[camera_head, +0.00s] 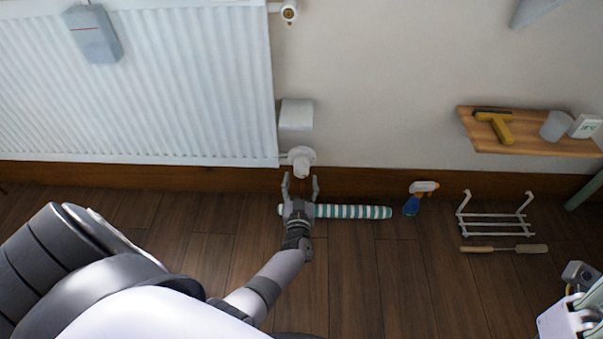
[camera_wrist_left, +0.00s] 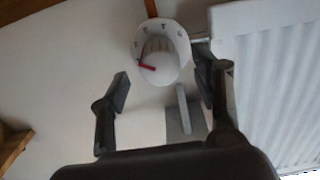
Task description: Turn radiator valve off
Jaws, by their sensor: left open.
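The white radiator valve (camera_head: 301,160) sits at the lower right corner of the white ribbed radiator (camera_head: 150,85). In the left wrist view the valve is a round white knob (camera_wrist_left: 160,50) with dark marks around its rim and a red pointer on its face. My left gripper (camera_head: 300,182) is open and empty just below the valve in the head view. In the wrist view its fingers (camera_wrist_left: 163,85) are spread apart, with the knob beyond them, roughly centred between them. I see no clear contact. My right gripper is not in view.
A white box (camera_head: 296,114) is right above the valve. A striped roll (camera_head: 350,212), spray bottle (camera_head: 418,198), white rack (camera_head: 495,216) and wooden-handled tool (camera_head: 503,249) lie along the floor. A wooden shelf (camera_head: 550,146) is on the right wall. The floor before the valve is otherwise clear.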

